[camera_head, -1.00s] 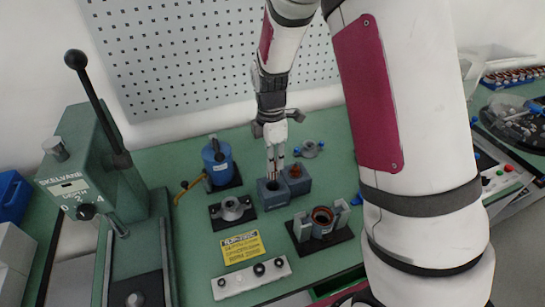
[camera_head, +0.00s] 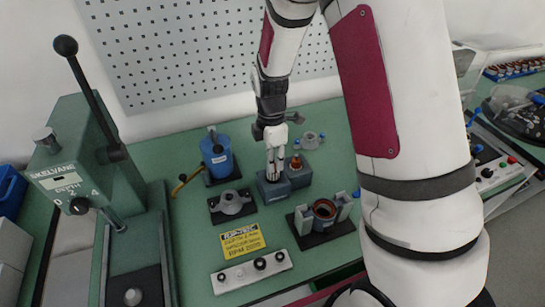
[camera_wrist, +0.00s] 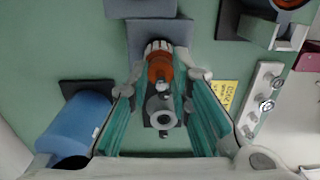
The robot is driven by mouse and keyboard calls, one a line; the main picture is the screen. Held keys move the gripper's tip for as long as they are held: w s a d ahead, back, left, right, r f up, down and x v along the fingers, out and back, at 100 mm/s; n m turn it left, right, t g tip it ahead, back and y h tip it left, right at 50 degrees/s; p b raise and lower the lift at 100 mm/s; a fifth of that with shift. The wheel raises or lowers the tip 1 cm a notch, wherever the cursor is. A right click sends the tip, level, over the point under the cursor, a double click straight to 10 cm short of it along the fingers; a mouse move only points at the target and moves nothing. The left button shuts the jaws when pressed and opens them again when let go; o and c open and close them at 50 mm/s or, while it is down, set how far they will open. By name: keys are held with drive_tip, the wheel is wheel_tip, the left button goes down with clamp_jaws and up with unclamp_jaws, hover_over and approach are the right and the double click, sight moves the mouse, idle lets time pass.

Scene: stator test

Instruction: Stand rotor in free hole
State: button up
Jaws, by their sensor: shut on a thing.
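My gripper (camera_head: 272,174) is pointing down over the left part of a dark grey holder (camera_head: 271,194). It is shut on the rotor (camera_wrist: 160,72), which has an orange-copper winding and a grey ring at its near end. In the wrist view the rotor lies between the teal finger pads, its toothed far end against the grey holder (camera_wrist: 145,28). I cannot tell whether that end is inside a hole. The right part of the holder (camera_head: 299,178) has a copper-coloured piece (camera_head: 296,163) at its top. In the head view my fingers mostly hide the held rotor.
A blue motor (camera_head: 217,155) stands to the left, and a grey flanged part (camera_head: 231,203) sits in front of it. A stator stand (camera_head: 323,220) is at front right. A yellow sign (camera_head: 242,241), a button strip (camera_head: 252,272) and a green press (camera_head: 82,150) are nearby.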

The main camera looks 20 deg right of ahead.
idle(0.3)
drive_tip(key=shift+f+b, duration=0.6)
drive_tip(key=shift+f, duration=0.85)
drive_tip(key=o, duration=1)
drive_tip(key=r, duration=1.1)
drive_tip(key=shift+w+r, duration=0.1)
drive_tip(key=shift+w, duration=0.1)
drive_tip(key=shift+a+r, duration=0.1)
drive_tip(key=shift+r, duration=0.35)
